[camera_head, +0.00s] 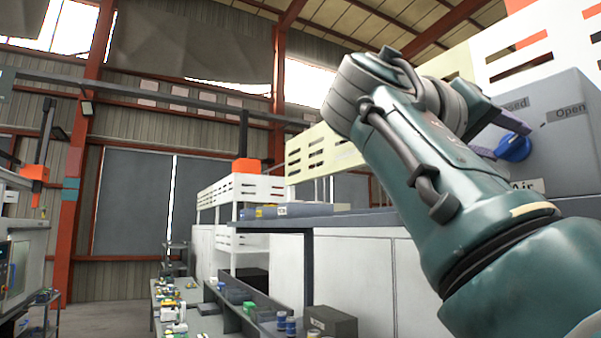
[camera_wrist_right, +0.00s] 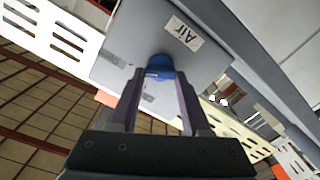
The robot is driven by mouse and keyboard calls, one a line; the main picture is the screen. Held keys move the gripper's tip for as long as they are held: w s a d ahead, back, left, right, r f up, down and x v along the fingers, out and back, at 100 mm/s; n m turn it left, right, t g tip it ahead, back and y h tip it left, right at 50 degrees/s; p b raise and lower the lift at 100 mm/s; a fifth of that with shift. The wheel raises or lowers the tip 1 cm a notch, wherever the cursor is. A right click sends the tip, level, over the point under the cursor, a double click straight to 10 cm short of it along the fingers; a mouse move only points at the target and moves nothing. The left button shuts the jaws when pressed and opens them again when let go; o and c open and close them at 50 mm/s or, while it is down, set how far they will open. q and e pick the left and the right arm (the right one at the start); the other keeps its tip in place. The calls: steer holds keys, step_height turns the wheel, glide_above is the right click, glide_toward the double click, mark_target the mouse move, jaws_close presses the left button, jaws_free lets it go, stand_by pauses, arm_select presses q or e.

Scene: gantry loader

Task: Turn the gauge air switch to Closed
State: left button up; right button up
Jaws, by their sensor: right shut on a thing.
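The gauge air switch is a blue knob (camera_head: 514,147) on the face of a grey box (camera_head: 575,150). The label "Open" (camera_head: 570,112) is at the knob's upper right. A label ending in "sed" (camera_head: 516,103) is above it, partly hidden by my right gripper. An "Air" label (camera_head: 526,186) is below. My right gripper (camera_head: 505,140) is shut on the knob, one finger on each side. The right wrist view also shows the knob (camera_wrist_right: 160,65) between the fingers. Which label the knob points to, I cannot tell. My left gripper is not in view.
White slotted panels (camera_head: 540,50) stand behind the box. A long grey counter (camera_head: 340,220) runs below, partly covered by my right arm. A lower bench (camera_head: 240,318) with small bottles and boxes is at bottom centre. A red steel post (camera_head: 85,150) stands at the left.

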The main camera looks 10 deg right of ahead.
jaws_close()
steer(key=shift+n, duration=0.3)
steer(key=n, duration=0.2)
steer(key=shift+f+n+b, duration=0.1)
steer(key=shift+n+b, duration=0.2)
steer(key=shift+b, duration=0.1)
steer(key=n, duration=0.2)
steer(key=shift+w+n, duration=0.1)
steer(key=shift+n, duration=0.2)
steer(key=n, duration=0.3)
steer(key=shift+f+n, duration=0.15)
steer(key=shift+n, duration=1.45)
